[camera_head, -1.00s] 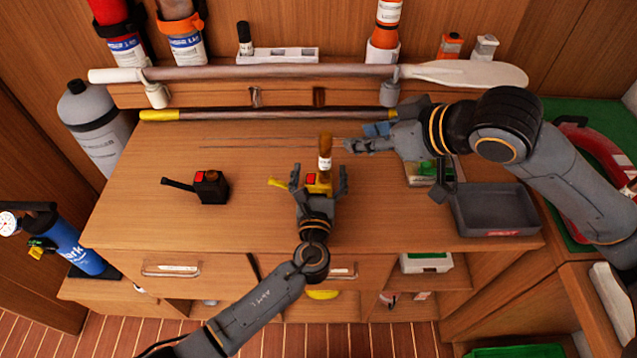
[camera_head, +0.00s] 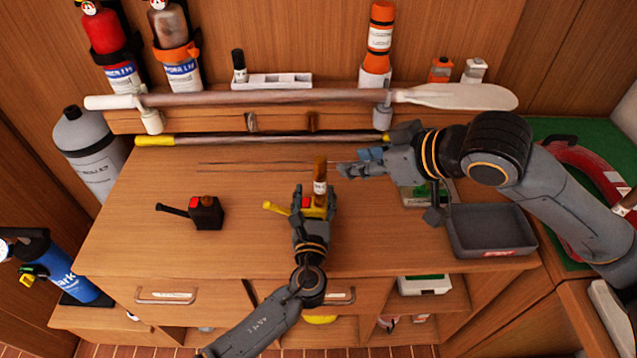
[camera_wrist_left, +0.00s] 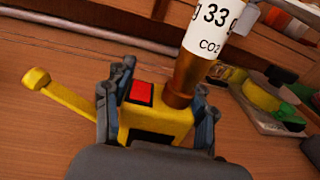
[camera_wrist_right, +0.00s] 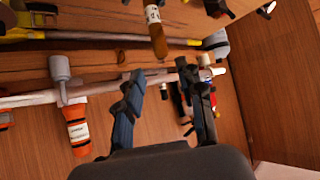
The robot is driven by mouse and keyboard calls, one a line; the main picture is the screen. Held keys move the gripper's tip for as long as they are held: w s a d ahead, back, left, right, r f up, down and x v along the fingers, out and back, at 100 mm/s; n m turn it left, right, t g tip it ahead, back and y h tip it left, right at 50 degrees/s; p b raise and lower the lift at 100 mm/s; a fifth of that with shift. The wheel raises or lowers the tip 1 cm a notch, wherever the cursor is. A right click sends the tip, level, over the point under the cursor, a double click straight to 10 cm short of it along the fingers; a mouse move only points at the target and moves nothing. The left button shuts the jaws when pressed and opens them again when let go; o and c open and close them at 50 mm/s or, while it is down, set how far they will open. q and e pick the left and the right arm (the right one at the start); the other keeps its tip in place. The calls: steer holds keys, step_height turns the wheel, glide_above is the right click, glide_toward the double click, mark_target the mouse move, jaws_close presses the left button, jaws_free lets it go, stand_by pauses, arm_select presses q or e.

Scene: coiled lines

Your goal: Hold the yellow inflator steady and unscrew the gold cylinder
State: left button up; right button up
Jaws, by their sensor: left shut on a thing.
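The yellow inflator (camera_head: 277,208) stands on the bench top, with a red square on its body and a lever out to the left. It fills the middle of the left wrist view (camera_wrist_left: 158,122). The gold cylinder (camera_head: 320,178), with a white CO2 label, stands upright in it. My left gripper (camera_head: 315,198) is shut on the inflator body, one finger each side. My right gripper (camera_head: 350,169) is open and empty, just right of the cylinder and apart from it. In the right wrist view, the cylinder (camera_wrist_right: 155,32) lies beyond the spread fingers.
A black device with a handle (camera_head: 206,212) stands on the bench to the left. A grey tray (camera_head: 490,232) and a green-and-white box (camera_head: 418,196) lie to the right. A paddle (camera_head: 300,97) and a pole (camera_head: 260,139) run along the back. The front left bench is clear.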

mark_target(322, 158)
stand_by(0.5)
steer(key=w+a+g+h, duration=0.1)
steer(key=w+a+g, duration=0.1)
steer(key=w+a+f+n+g+h, duration=0.1)
steer(key=w+a, duration=0.1)
steer(key=shift+w+a+f+g, duration=0.2)
steer(key=shift+w+g, duration=0.05)
steer(key=shift+g, duration=0.15)
steer(key=w+a+r+g+h, duration=0.1)
steer(key=w+a+r+n+g+h, duration=0.1)
steer(key=h, duration=0.1)
steer(key=shift+a+r+n, duration=0.1)
steer(key=shift+r+n, duration=0.2)
steer(key=shift+r, duration=0.05)
steer(key=shift+r+g+h, duration=0.4)
steer(key=shift+r+h, duration=0.05)
steer(key=shift+h, duration=0.15)
steer(key=shift+f, duration=4.4)
jaws_close()
